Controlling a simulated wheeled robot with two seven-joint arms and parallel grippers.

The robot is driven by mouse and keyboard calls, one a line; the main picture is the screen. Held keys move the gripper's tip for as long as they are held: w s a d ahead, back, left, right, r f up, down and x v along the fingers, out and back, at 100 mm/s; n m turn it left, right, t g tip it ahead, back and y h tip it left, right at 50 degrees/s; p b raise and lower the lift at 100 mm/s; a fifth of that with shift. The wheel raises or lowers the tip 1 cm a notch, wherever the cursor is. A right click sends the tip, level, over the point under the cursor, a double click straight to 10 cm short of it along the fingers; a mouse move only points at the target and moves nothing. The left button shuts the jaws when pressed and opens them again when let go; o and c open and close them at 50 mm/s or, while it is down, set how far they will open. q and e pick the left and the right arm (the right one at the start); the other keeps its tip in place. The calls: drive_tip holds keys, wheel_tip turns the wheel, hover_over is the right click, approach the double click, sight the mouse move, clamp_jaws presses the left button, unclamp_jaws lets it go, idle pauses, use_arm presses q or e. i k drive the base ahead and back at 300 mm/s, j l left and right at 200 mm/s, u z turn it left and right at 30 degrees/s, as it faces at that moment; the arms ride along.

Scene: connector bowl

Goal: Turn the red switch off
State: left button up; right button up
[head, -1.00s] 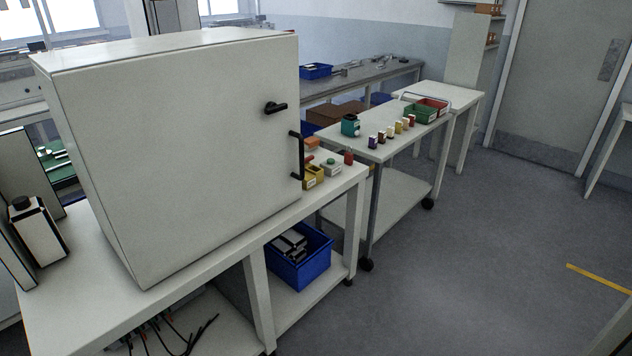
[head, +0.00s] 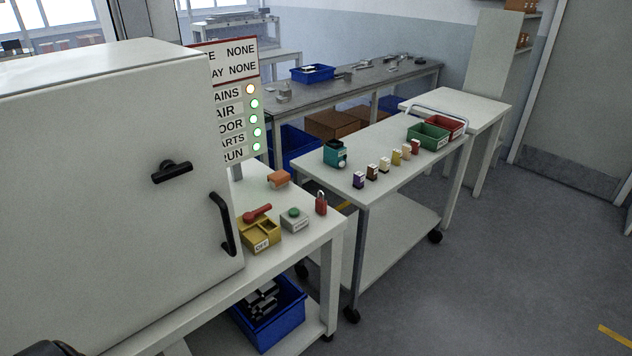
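The red switch (head: 257,212) is a red lever on top of a yellow box (head: 262,236) whose front carries a label reading "OFF". It sits on the white bench (head: 300,240), just right of the large cabinet's door (head: 120,220). The lever lies low across the box, tilted up slightly to the right. Neither of my grippers can be made out. A dark rounded part cuts into the bottom left corner, and I cannot tell what it is.
A grey box with a green button (head: 294,213), a red padlock (head: 321,203) and an orange block (head: 279,179) stand near the switch. The cabinet's black handle (head: 224,224) juts out close by. A status board (head: 235,100) stands behind. Floor at right is clear.

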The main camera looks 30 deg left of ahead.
sight(248, 216)
drive_tip(key=i+l+u, duration=0.1)
drive_tip(key=i+u, duration=0.25)
drive_tip(key=i, duration=0.2)
drive_tip(key=i+l+u, duration=0.25)
drive_tip(key=i+u, duration=0.15)
drive_tip(key=i+l+u, duration=0.35)
drive_tip(key=i, duration=0.25)
drive_tip(key=l, duration=0.1)
